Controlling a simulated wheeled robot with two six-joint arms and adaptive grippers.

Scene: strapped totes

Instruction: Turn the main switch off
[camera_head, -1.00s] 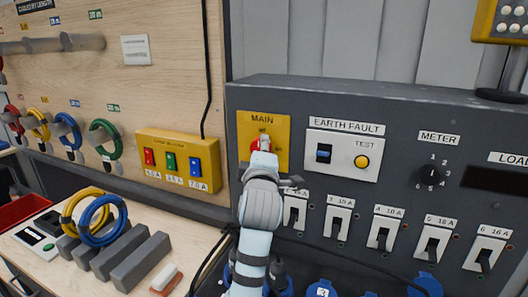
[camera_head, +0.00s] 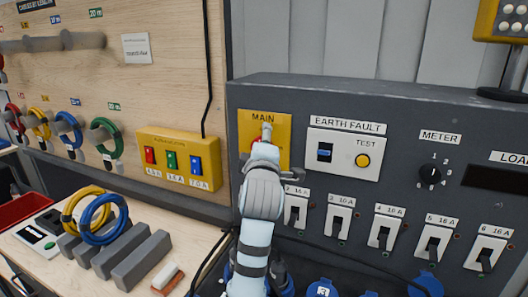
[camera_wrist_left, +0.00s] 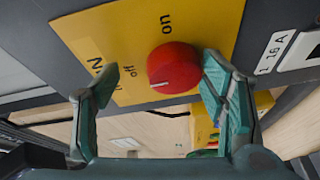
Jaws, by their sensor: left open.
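The main switch is a round red knob (camera_wrist_left: 174,68) on a yellow plate (camera_wrist_left: 205,25) lettered "MAIN", "on" and "off". In the left wrist view its white mark points to the picture's left, on the side of the word "off"; "on" is above. My left gripper (camera_wrist_left: 155,92) is open, with its fingers on either side of the knob. The right finger appears close to the knob and the left one is farther off; contact cannot be told. In the head view the left gripper (camera_head: 266,134) covers most of the knob. My right gripper is not in view.
The grey panel also carries the earth fault switch with test button (camera_head: 362,160), a meter dial (camera_head: 430,175) and a row of breakers (camera_head: 340,221) just below right. A yellow fuse box (camera_head: 178,160) is at left. Cable coils and grey blocks lie on the bench.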

